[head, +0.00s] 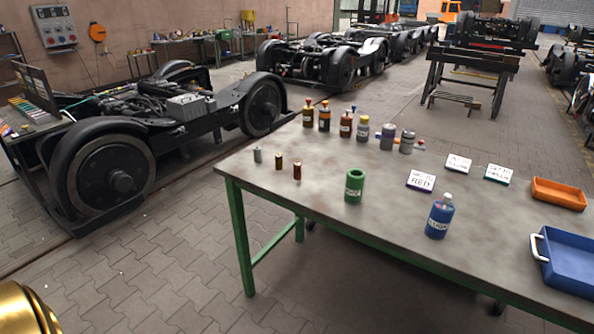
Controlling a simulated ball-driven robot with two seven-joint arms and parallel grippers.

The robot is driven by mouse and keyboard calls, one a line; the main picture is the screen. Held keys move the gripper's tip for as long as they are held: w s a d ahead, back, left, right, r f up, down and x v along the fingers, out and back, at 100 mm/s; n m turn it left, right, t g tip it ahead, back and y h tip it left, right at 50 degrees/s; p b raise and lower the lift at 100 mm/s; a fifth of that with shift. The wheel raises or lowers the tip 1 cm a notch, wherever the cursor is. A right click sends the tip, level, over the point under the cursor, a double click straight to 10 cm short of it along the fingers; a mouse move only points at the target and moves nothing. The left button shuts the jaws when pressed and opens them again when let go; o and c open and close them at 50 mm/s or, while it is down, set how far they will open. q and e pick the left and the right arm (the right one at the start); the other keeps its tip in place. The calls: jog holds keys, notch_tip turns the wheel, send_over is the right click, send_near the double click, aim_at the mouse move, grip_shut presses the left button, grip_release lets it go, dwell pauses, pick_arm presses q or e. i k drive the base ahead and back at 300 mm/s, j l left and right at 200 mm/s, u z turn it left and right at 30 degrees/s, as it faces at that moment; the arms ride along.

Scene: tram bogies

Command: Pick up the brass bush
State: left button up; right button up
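Three small cylinders stand upright near the left corner of the workbench. The middle one is dark yellowish-brown and looks like the brass bush (279,161). To its left stands a silver-grey cylinder (257,154), and to its right a reddish copper-coloured cylinder (297,171). They stand apart from each other, and nothing covers the brass bush. Neither of my grippers is in the head view.
The grey workbench (300,201) has green legs. A green labelled container (354,186), a blue bottle (440,216), white signs (421,181), an orange tray (558,194) and a blue tray (570,262) stand on it. Several bottles line its back edge. A bogie (112,172) stands left; paved floor between is clear.

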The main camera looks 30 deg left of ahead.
aim_at(277, 157)
jog(key=i+j+u, duration=0.2)
jog(key=u, duration=0.25)
jog(key=i+j+u, duration=0.1)
jog(key=u, duration=0.35)
jog(key=i, duration=0.1)
